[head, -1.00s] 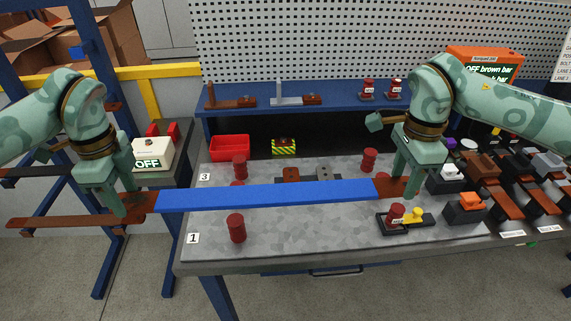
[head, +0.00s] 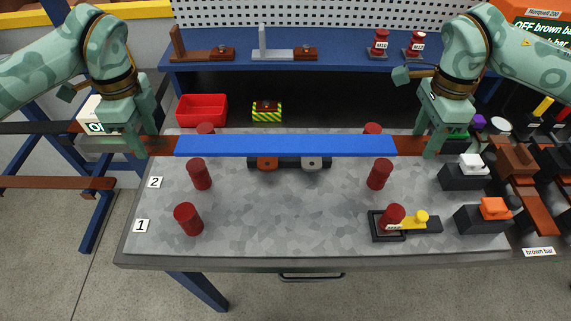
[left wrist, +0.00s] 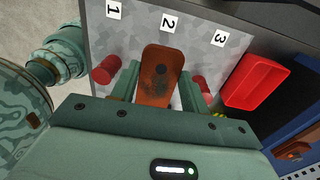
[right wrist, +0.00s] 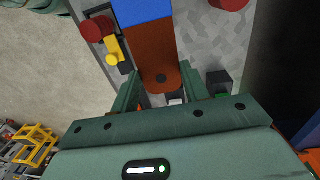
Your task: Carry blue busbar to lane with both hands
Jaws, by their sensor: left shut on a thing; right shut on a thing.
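The blue busbar (head: 285,146) has bare copper ends and runs level across the head view. It appears raised over the grey table (head: 285,220). My left gripper (head: 142,147) is shut on its left copper end, also seen in the left wrist view (left wrist: 157,80). My right gripper (head: 429,145) is shut on its right end, also seen in the right wrist view (right wrist: 158,65). Red posts stand in pairs: front (head: 188,219), middle (head: 199,174) and back (head: 205,128). The bar overlaps the lower back posts in the picture. Labels 1 (head: 141,226) and 2 (head: 155,182) show; label 3 (left wrist: 219,39) shows in the left wrist view.
A yellow-handled device (head: 421,219) sits by the front right post. Black blocks with a white knob (head: 472,164) and orange knob (head: 494,209) stand right. A red bin (head: 202,109) and striped box (head: 267,111) are behind. A dark holder (head: 289,163) lies below the bar.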

